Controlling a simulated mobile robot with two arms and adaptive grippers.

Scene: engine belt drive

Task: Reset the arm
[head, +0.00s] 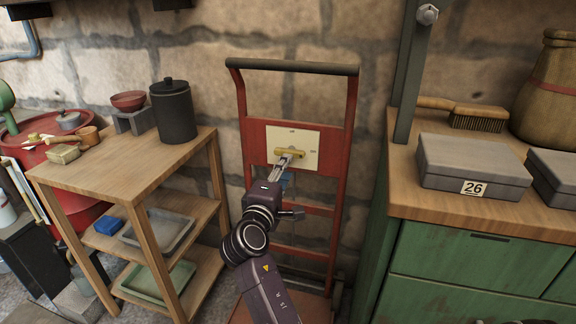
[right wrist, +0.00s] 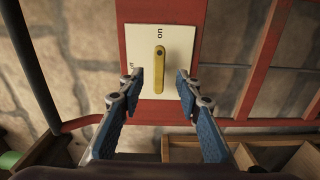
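A cream switch plate (head: 306,140) is mounted on a red hand truck frame (head: 258,152) against the stone wall. A yellow lever (head: 290,153) lies about level across the plate in the head view. In the right wrist view the lever (right wrist: 160,65) stands along the picture's vertical, in line with the "on" mark on the plate (right wrist: 180,45). A second mark is at the left, partly hidden by a finger. My right gripper (head: 286,160) is at the lever. Its blue-padded fingers (right wrist: 158,86) are open, one each side of the lever's lower part, with gaps showing. My left gripper is out of view.
A wooden shelf table (head: 115,165) with a dark canister (head: 173,112) stands at the left. A green cabinet (head: 470,258) with a wooden top, grey box (head: 470,160) and brush (head: 478,118) stands close at the right. A green post (head: 408,75) rises at its edge.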

